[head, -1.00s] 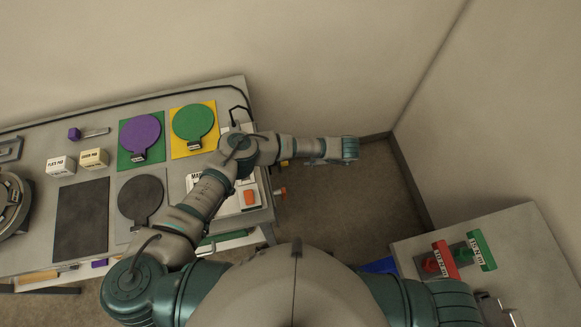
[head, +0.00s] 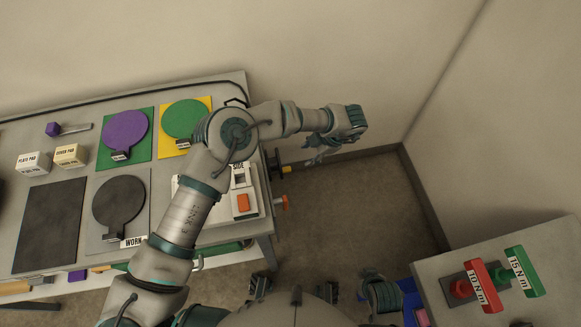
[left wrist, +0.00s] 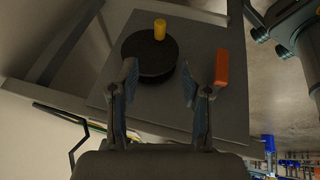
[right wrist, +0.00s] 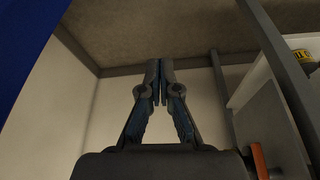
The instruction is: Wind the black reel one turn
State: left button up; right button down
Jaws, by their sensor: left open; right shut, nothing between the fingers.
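The black reel (left wrist: 150,58) is a round dark disc on the grey end panel (left wrist: 225,115) of the cart in the left wrist view. A yellow knob (left wrist: 160,30) stands out near its rim. My left gripper (left wrist: 160,80) is open, its two fingers apart and pointing at the reel, with nothing between them. In the head view my left gripper (head: 318,148) is beyond the cart's right end, close to the yellow knob (head: 286,169); the reel is mostly hidden there. My right gripper (right wrist: 160,72) is shut and empty in the right wrist view, away from the reel.
An orange handle (left wrist: 222,68) sticks out beside the reel. The cart top (head: 75,140) carries coloured pads and discs, and a white box (head: 220,205). A side table (head: 445,265) with red and green tools stands at right. Floor (head: 340,200) between them is clear.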

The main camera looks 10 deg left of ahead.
aim_at(289, 168)
pick_arm(q)
jog(key=b+x, duration=0.1)
jog(key=x, duration=1.2)
jog(key=shift+a+f+b, duration=0.2)
jog(key=shift+f+b, duration=0.15)
jog(key=shift+f, duration=0.2)
pick_arm(e)
jog(key=w+a+r+t, duration=0.1)
jog(key=w+a+t, duration=0.1)
jog(key=w, duration=0.4)
jog(key=shift+w+t+y, duration=0.25)
jog(key=shift+t+y, duration=0.15)
jog(key=shift+t, duration=0.4)
jog(key=shift+a, duration=0.1)
pick_arm(q)
grip_shut()
